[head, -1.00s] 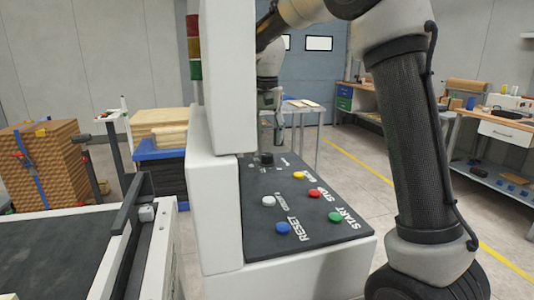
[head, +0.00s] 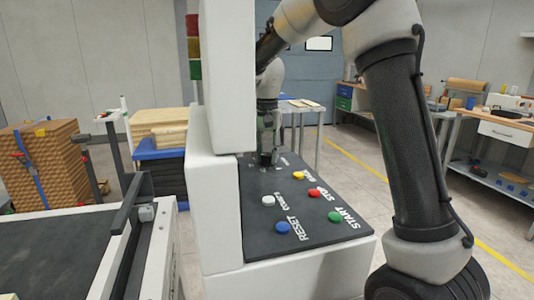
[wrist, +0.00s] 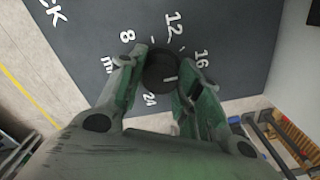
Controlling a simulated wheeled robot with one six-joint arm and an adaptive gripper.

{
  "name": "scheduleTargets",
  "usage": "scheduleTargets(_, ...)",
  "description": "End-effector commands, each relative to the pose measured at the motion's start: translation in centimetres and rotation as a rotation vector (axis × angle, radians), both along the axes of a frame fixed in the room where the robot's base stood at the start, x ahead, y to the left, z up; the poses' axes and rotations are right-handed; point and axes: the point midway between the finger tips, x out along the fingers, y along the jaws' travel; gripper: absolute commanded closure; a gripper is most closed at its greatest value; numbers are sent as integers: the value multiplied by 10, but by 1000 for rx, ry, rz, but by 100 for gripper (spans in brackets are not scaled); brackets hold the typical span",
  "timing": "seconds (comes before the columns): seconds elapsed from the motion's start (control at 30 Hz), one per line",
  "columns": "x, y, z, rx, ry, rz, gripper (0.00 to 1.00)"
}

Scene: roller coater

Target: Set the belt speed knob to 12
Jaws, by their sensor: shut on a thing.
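The belt speed knob (wrist: 160,72) is black and round, with a short white pointer line on its top. In the wrist view the line points to the right, away from the 8 side; the exact value is hard to read. The printed 12 (wrist: 173,22) is above the knob, the 8 (wrist: 127,37) upper left, the 16 (wrist: 202,57) right and the 24 (wrist: 150,98) below. My gripper (wrist: 164,66) is shut on the knob, one finger on each side. In the head view my gripper (head: 266,152) points down at the panel's far end and largely hides the knob.
The dark control panel (head: 262,228) carries yellow (head: 298,175), red (head: 314,193), green (head: 334,216), blue (head: 282,227) and white (head: 268,200) buttons near the knob. A tall white housing (head: 228,80) stands directly left of the panel. A conveyor (head: 50,260) is at lower left.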

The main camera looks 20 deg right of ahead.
Motion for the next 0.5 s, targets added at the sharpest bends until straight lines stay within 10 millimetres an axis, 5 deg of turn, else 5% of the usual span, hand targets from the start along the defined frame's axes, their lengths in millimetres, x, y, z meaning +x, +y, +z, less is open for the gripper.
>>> scheduleTargets(0.5,0,0,0,0,0,152,90)
